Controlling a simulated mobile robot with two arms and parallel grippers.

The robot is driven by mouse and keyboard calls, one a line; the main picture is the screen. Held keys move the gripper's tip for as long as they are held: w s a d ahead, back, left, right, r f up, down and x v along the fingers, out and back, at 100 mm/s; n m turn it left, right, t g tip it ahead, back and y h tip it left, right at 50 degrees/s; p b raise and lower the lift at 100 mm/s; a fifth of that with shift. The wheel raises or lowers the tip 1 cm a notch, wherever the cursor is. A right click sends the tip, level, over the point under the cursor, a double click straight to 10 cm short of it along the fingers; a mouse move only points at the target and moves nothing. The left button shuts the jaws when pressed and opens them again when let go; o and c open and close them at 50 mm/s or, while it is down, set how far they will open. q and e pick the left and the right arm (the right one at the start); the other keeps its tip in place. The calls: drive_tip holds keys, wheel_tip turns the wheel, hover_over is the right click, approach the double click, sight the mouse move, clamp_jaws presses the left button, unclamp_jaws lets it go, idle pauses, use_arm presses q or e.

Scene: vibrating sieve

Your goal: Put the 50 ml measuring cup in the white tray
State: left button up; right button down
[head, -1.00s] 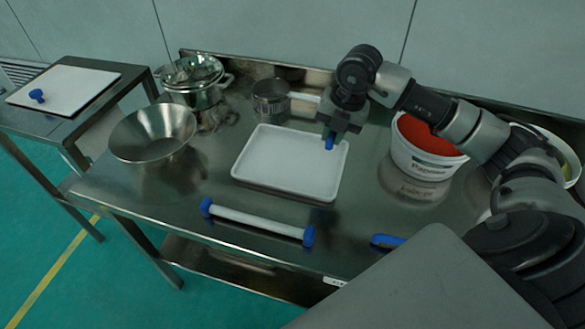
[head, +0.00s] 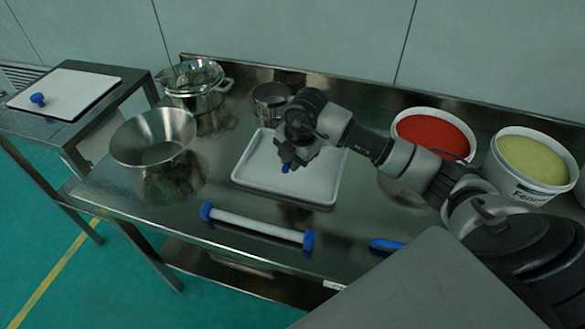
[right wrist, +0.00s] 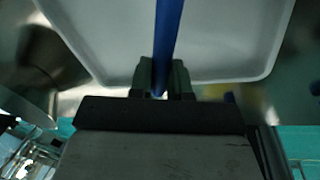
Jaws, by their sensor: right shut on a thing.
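The white tray (head: 247,183) is a shallow rectangle in the middle of the steel table. My right gripper (head: 287,163) is over the tray and shut on a narrow blue piece (head: 286,168), which I take to be the 50 ml measuring cup. In the right wrist view the blue piece (right wrist: 169,40) runs up from between the fingertips (right wrist: 160,78) of my right gripper, with the tray (right wrist: 225,40) behind it. The cup's bowl and markings do not show clearly. I cannot tell whether the cup touches the tray. My left gripper is not in view.
A rolling pin (head: 258,226) with blue ends lies in front of the tray. Buckets with red (head: 432,134) and yellowish (head: 532,160) contents stand right. A blue object (head: 386,243) lies front right.

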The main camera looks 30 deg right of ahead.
sight(293, 179)
drive_tip(key=x, duration=0.3)
drive_tip(key=shift+s+f, duration=0.3)
drive_tip(key=shift+f, duration=0.3)
drive_tip(key=shift+f, duration=0.1)
drive_tip(key=c, duration=1.1)
unclamp_jaws()
drive_tip(key=shift+d+r, duration=0.1)
drive_tip(key=shift+r, duration=0.25)
drive_tip(key=v, duration=1.1)
drive_tip(key=shift+r, duration=0.3)
